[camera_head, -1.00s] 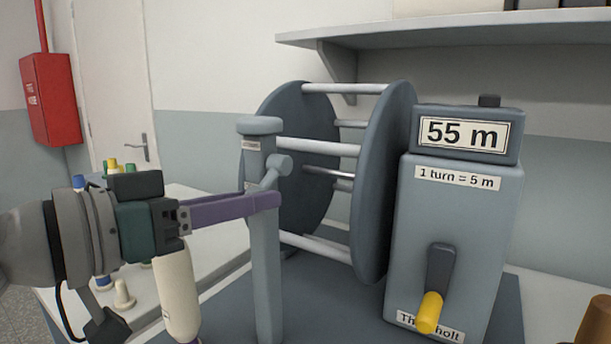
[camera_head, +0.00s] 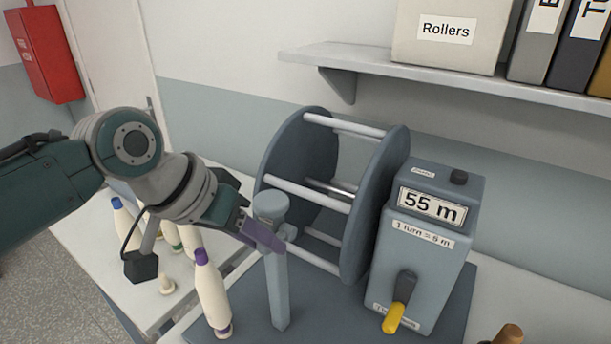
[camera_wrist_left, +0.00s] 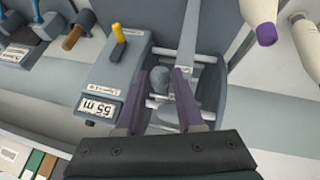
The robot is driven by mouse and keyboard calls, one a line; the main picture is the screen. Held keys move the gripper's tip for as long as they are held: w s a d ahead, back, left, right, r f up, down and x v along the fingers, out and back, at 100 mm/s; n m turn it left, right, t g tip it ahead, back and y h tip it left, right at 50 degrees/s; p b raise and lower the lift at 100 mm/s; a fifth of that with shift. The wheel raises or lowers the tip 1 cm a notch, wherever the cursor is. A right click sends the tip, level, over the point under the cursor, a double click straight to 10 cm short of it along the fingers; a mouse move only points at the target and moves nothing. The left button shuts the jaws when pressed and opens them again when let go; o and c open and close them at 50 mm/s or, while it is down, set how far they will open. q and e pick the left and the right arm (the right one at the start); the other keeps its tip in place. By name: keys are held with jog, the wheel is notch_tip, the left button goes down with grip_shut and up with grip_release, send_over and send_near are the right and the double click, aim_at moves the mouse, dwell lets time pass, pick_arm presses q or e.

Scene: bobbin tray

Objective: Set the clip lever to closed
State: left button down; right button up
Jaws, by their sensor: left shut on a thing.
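The clip lever (camera_head: 288,232) is a short grey arm with a rounded knob on the grey post (camera_head: 277,290), just below its round cap. The post stands left of the reel (camera_head: 365,215). My left gripper (camera_head: 265,236) reaches down to the lever from the left, its purple fingers shut on the lever. In the left wrist view the grey knob (camera_wrist_left: 160,79) lies between the two fingers (camera_wrist_left: 168,85). The fingers hide part of the lever and a small label beside it, so its marked position cannot be read. My right gripper is not in view.
The grey counter box (camera_head: 425,265) reads 55 m and has a yellow-handled crank (camera_head: 395,315). A bobbin with a purple top (camera_head: 210,290) stands close left of the post. More bobbins stand on the white table (camera_head: 95,255). A shelf (camera_head: 450,85) hangs above.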

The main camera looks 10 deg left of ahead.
pick_arm(q)
jog(key=shift+w+d+r+g+y, duration=0.15)
jog(key=shift+w+r+g+y, duration=0.25)
jog(key=shift+g, duration=0.4)
jog(key=shift+w+d+r+g+y+b, duration=0.1)
jog(key=shift+w+r+g+y+b, duration=0.1)
jog(key=shift+g+b, duration=0.4)
jog(key=shift+w+r+g+y+b, duration=0.15)
jog(key=shift+r+g+y+b, duration=0.05)
jog(key=shift+g+b, duration=0.35)
jog(key=shift+r, duration=0.1)
jog(key=c, duration=0.8)
grip_release()
jog(key=shift+w, duration=0.1)
jog(key=shift+r, duration=0.15)
jog(key=b+v, duration=0.1)
jog(key=v, duration=0.8)
jog(key=shift+r, duration=0.35)
jog(key=shift+f, duration=0.1)
